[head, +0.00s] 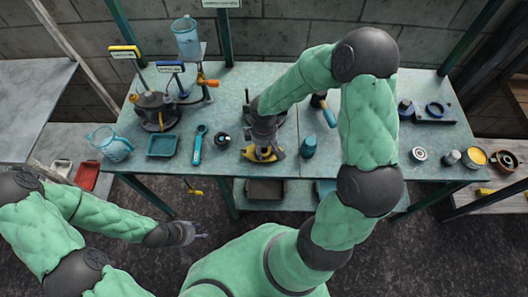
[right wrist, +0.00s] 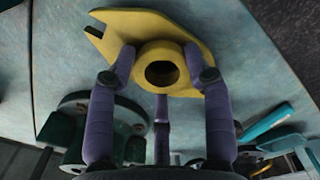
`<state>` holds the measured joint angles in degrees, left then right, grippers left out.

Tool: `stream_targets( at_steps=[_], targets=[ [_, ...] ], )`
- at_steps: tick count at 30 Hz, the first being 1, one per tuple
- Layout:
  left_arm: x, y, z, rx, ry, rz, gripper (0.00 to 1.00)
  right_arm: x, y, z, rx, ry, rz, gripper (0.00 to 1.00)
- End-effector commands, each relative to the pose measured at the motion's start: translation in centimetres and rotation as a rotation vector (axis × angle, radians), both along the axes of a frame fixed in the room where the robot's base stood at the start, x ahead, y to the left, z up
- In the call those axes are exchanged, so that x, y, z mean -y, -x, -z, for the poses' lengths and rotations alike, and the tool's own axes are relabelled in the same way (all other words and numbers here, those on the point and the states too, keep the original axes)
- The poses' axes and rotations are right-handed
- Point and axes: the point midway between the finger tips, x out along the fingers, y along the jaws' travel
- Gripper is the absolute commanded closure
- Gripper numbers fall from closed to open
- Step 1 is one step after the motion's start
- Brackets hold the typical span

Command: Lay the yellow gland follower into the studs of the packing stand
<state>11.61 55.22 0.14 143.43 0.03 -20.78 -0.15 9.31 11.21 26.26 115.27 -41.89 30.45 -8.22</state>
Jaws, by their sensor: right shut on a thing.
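The yellow gland follower (right wrist: 158,48) is a flat plate with a notched end and a round collar around a bore. My right gripper (right wrist: 160,80) has its purple fingers closed around the collar. In the head view the follower (head: 263,155) shows below my right gripper (head: 262,148), over the middle of the bench; contact with anything below is unclear. A dark green round flange (right wrist: 75,112) stands behind the fingers in the right wrist view; I cannot tell if it belongs to the packing stand. My left gripper (head: 192,233) hangs in front of the bench, its fingers too small to judge.
On the bench (head: 225,100), a teal tray (head: 162,145), a blue wrench (head: 198,145) and a jug (head: 112,146) lie left. A pump (head: 155,112) stands behind them. A teal bottle-like item (head: 309,146) is close right of my right gripper. A dark fixture (head: 432,114) stands far right.

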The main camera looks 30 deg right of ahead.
Motion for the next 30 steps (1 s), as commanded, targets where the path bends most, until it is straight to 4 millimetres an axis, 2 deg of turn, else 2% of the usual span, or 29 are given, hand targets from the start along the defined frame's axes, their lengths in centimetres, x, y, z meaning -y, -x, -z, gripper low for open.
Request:
stream_targets(
  at_steps=[8,30],
  targets=[
    [0.0,0.0,-0.3,0.000,0.000,0.000,0.60,-0.1,0.4,-0.1,-0.009,-0.002,-0.001,1.00],
    [0.0,0.0,-2.8,0.000,0.000,0.000,0.60,0.0,0.1,-3.4,-0.003,0.000,-0.001,1.00]
  ],
)
